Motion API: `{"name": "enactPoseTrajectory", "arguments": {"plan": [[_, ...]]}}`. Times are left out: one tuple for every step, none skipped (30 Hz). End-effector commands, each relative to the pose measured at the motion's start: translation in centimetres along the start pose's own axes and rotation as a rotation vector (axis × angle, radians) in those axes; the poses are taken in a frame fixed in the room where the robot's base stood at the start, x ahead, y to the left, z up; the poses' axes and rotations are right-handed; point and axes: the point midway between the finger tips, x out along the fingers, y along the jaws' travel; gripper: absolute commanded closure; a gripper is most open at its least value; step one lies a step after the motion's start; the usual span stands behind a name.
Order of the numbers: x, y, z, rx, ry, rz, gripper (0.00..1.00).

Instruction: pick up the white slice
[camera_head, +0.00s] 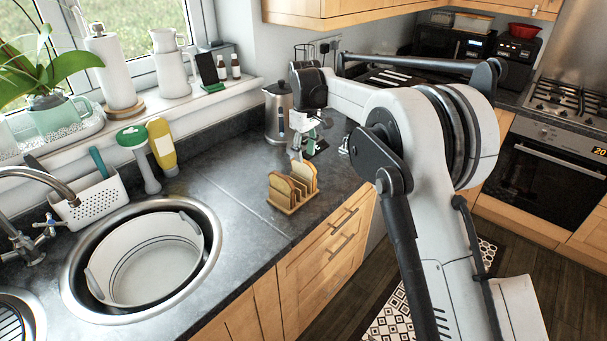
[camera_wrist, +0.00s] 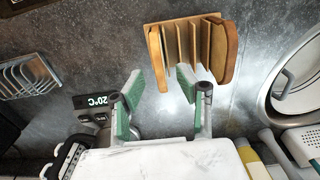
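A wooden toast rack (camera_head: 291,203) stands on the dark counter with brown-crusted bread slices in it. One slice (camera_head: 281,184) is at its left side and another (camera_head: 305,174) at its right. In the wrist view the rack (camera_wrist: 190,42) holds a slice at its left end (camera_wrist: 157,60) and one at its right end (camera_wrist: 225,50). I cannot tell which is the white slice. My gripper (camera_head: 298,152) is just behind the rack. In the wrist view my gripper (camera_wrist: 158,82) is open, its green-padded fingers apart and nothing held; the left-end slice appears in line with the gap.
A kettle (camera_head: 278,112) stands behind my gripper. A scale with a display (camera_wrist: 95,100) and a wire rack (camera_wrist: 28,77) lie left in the wrist view. The round sink (camera_head: 146,260) is left of the toast rack, with clear counter between.

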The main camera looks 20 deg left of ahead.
Motion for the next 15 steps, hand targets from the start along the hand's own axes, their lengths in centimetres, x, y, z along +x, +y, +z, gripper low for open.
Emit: {"name": "enactPoseTrajectory", "arguments": {"plan": [[0.5,0.0,-0.2,0.000,0.000,0.000,0.67],[0.8,0.1,-0.3,0.000,0.000,0.000,0.67],[1.3,0.1,-0.5,-0.001,0.000,0.000,0.67],[1.8,0.1,-0.6,-0.001,0.000,0.000,0.67],[2.2,0.2,-0.8,-0.001,0.000,0.000,0.67],[2.8,0.2,-0.8,0.000,0.000,0.000,0.67],[3.2,0.2,-0.7,0.000,0.000,0.000,0.67],[3.6,0.2,-0.7,0.000,0.000,0.000,0.67],[4.0,0.2,-0.7,0.000,0.000,0.000,0.67],[4.2,0.2,-0.7,0.000,0.000,0.000,0.67],[4.3,0.2,-0.7,0.000,0.000,0.000,0.67],[4.4,0.2,-0.7,0.000,0.000,0.000,0.67],[4.4,0.2,-0.7,0.000,0.000,0.000,0.67],[4.4,0.2,-0.7,0.000,0.000,0.000,0.67],[4.4,0.2,-0.7,0.000,0.000,0.000,0.67]]}}
